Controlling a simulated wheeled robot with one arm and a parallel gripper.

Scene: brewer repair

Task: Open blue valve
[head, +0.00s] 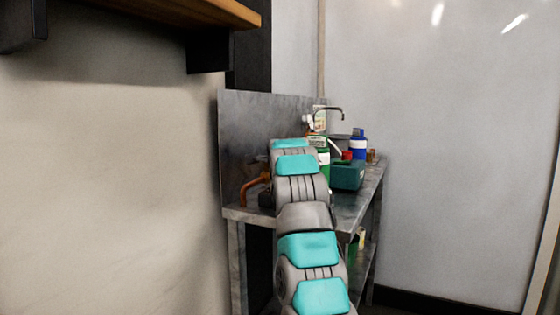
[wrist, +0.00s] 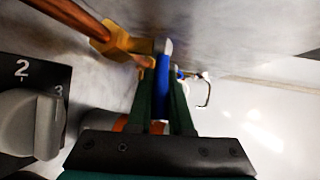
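The blue valve's handle (wrist: 163,75) shows in the wrist view as a narrow, upright blue lever with a pale grey tip. It stands near a brass fitting (wrist: 118,42) on a copper pipe (wrist: 70,14) along the grey metal wall. My gripper (wrist: 164,82) has its dark green fingers on both sides of the blue handle, close together, with no clear gap showing. The lower part of the valve is hidden behind the fingers. In the head view, my arm hides the gripper and the valve. A copper pipe (head: 251,186) shows left of the arm there.
A metal bench (head: 350,205) with a backsplash (head: 245,135) holds a teal box (head: 347,176), a blue bottle (head: 358,147) and a tap (head: 334,109). In the wrist view, a grey numbered knob (wrist: 28,122) is at the left. A wooden shelf (head: 190,12) hangs upper left.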

